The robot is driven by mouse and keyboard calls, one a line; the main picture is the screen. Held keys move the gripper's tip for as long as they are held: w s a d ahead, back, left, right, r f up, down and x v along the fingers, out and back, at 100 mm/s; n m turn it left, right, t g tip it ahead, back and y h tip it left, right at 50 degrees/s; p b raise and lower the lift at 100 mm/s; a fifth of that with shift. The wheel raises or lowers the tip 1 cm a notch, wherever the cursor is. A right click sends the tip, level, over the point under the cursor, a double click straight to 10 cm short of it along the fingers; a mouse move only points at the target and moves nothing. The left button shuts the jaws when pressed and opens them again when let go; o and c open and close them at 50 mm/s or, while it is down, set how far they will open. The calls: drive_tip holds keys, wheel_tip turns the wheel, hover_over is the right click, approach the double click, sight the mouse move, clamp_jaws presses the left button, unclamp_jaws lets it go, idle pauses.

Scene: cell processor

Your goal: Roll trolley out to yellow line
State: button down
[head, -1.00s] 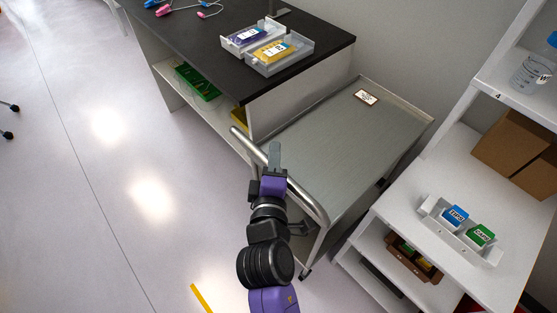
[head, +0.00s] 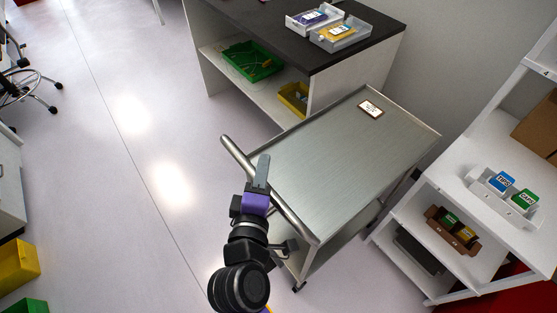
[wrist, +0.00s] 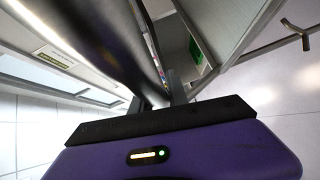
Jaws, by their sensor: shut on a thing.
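The trolley has a grey metal top (head: 350,160) with a small framed label (head: 370,109) at its far end. Its tubular handle (head: 288,213) faces me at the near left. My gripper (head: 262,172) is shut on the handle, near its middle. In the wrist view, the dark handle bar (wrist: 115,40) runs between the fingers of my gripper (wrist: 156,95). A small yellow-orange patch shows at the bottom edge of the head view beside my arm; I cannot tell whether it is the yellow line.
A dark-topped bench (head: 290,45) stands behind the trolley at the upper left. White shelving (head: 480,225) stands close along its right side. A yellow bin (head: 18,262) and chairs are at the far left. The floor (head: 150,200) left of the trolley is clear.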

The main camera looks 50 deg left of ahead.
drive_tip(key=s+a+b, duration=0.1)
drive_tip(key=s+b, duration=0.1)
drive_tip(key=s, duration=1.3)
drive_tip(key=shift+s+f, duration=0.15)
drive_tip(key=shift+s, duration=0.25)
drive_tip(key=shift+a, duration=0.1)
drive_tip(key=c, duration=1.3)
unclamp_jaws()
drive_tip(key=b+v, duration=0.1)
drive_tip(key=v, duration=0.6)
drive_tip(key=shift+s+d, duration=0.25)
drive_tip(key=shift+s, duration=0.05)
